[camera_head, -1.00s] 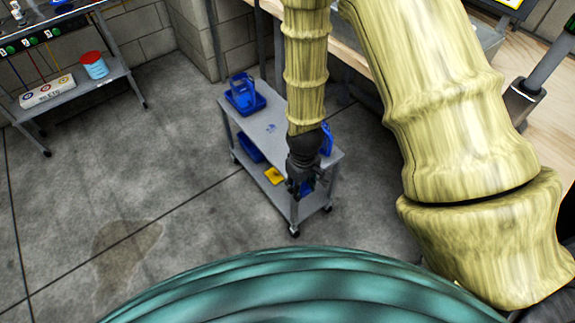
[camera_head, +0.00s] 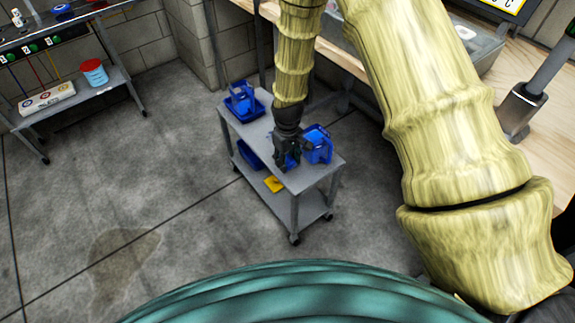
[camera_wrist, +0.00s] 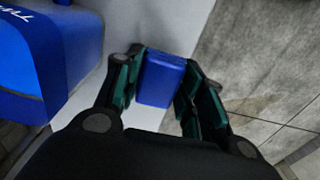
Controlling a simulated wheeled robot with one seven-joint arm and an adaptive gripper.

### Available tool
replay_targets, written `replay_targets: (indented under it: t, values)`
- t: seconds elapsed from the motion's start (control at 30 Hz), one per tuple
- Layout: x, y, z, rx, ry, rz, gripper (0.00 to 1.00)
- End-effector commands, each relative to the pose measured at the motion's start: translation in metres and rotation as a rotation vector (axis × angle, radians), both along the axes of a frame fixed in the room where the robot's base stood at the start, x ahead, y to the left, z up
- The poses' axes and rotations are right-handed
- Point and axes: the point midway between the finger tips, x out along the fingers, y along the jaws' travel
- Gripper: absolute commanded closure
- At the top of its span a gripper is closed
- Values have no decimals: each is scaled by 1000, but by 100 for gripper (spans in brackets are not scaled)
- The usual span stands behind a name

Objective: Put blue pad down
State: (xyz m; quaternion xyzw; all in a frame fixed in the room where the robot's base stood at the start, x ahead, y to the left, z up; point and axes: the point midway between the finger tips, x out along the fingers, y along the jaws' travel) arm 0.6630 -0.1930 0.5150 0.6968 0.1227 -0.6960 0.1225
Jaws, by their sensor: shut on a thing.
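My gripper (camera_head: 287,160) is over the top shelf of a grey two-tier cart (camera_head: 312,178), near its front end. In the wrist view my gripper (camera_wrist: 160,98) is shut on a blue pad (camera_wrist: 161,79), held between the two dark green finger pads. The blue pad is small and block-shaped, and part of it shows below my fingers in the head view (camera_head: 291,161). The cart's pale top (camera_wrist: 160,28) lies behind the pad in the wrist view. I cannot tell whether the pad touches it.
A blue container (camera_head: 317,144) stands right beside my gripper, and it fills the left of the wrist view (camera_wrist: 45,55). A blue tray with a blue item (camera_head: 244,100) is at the cart's far end. A yellow item (camera_head: 274,184) lies on the lower shelf.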

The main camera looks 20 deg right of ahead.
Motion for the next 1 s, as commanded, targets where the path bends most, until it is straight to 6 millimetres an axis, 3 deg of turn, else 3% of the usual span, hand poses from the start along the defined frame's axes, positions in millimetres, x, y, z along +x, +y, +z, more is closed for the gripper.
replay_targets:
  t: [0.17,0.43,0.83,0.87,0.97,1.0]
  values:
    - [5,0,-5,0,1,0,83]
    - [5,0,-34,0,1,0,83]
    - [5,0,-38,0,0,0,83]
    - [5,0,-38,0,0,0,57]
    - [5,0,-38,0,0,0,39]
    - [5,0,-38,0,0,0,39]
